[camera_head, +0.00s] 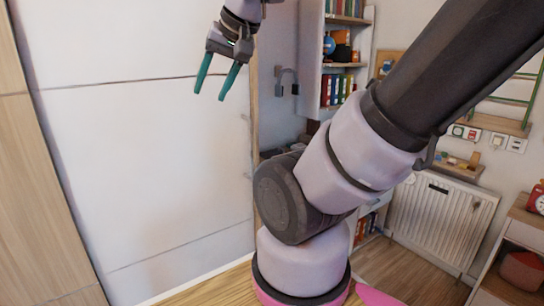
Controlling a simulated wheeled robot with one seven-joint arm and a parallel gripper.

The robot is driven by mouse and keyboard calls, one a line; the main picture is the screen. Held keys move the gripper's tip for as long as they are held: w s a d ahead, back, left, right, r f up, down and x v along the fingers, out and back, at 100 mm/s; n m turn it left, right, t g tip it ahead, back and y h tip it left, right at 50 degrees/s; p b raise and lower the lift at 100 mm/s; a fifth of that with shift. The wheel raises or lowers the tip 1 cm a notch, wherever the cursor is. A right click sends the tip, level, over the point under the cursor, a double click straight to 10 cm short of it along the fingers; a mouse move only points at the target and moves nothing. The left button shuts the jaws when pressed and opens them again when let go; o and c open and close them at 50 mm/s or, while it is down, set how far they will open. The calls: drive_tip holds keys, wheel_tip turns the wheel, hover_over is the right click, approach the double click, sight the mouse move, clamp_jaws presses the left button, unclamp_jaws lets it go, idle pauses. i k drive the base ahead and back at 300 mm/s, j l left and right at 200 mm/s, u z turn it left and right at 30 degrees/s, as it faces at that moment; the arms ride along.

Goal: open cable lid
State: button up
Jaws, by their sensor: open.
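My gripper (210,95) is at the upper left, in front of the large white panel. Its two teal fingers point down and stand apart, with nothing between them. I cannot make out a cable lid in this view. My arm covers much of the middle and right of the picture and hides part of what lies behind it.
A large white panel (140,170) fills the left, beside a wooden panel (30,160). A white shelf unit (310,60) with books stands behind my arm. A radiator (440,222) is at the right, near a small cabinet (508,240).

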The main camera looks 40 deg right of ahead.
sight(267, 155)
drive_tip(key=i+l, duration=0.15)
drive_tip(key=l, duration=0.2)
drive_tip(key=i+l, duration=0.15)
drive_tip(key=l, duration=0.25)
drive_tip(key=i+l, duration=0.15)
drive_tip(key=l, duration=0.2)
drive_tip(key=i+l, duration=0.1)
drive_tip(key=l, duration=0.25)
drive_tip(key=i+l, duration=0.15)
drive_tip(key=l, duration=0.25)
drive_tip(key=i+l, duration=0.15)
drive_tip(key=l, duration=0.2)
drive_tip(key=i+l, duration=0.15)
drive_tip(key=l, duration=0.2)
drive_tip(key=z, duration=0.05)
